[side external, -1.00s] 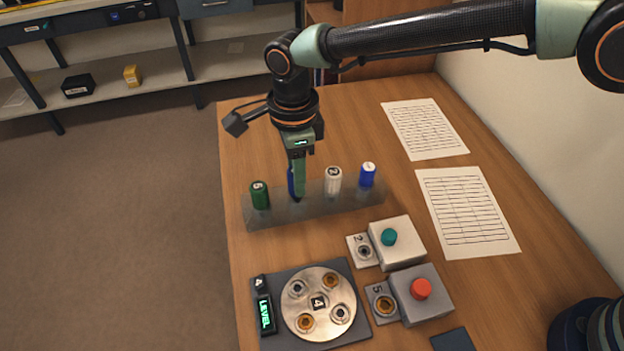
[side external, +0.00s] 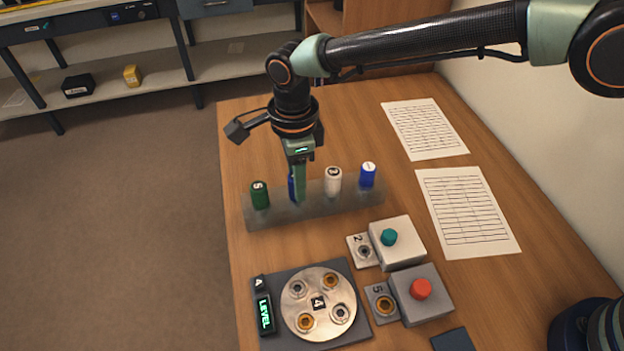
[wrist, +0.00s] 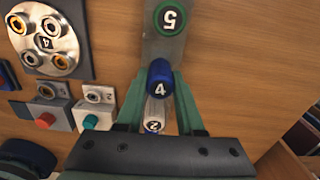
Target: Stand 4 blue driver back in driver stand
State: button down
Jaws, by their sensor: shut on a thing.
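The blue driver marked 4 (wrist: 160,75) is between my gripper's green fingers in the wrist view, and a blue sliver of it (side external: 291,187) shows behind a finger in the side view. My gripper (side external: 298,190) is shut on it and points down at the driver stand (side external: 285,212), a grey translucent block. The driver is in line with the stand, between the green driver 5 (side external: 260,194) and the white driver (side external: 333,180). Its lower end is hidden, so I cannot tell how deep it sits. Another blue driver with a white top (side external: 367,175) stands at the right end.
In front of the stand are a plate with screws (side external: 318,303), a white box with a teal button (side external: 392,240) and a grey box with a red button (side external: 421,291). Two printed sheets (side external: 465,212) lie at the right. Bare wood lies behind the stand.

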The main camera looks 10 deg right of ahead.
jog(key=shift+f, duration=0.4)
dwell(0.3)
jog(key=shift+c, duration=2.3)
grip_release()
jog(key=shift+o, duration=0.3)
jog(key=o, duration=0.4)
jog(key=shift+r, duration=3.5)
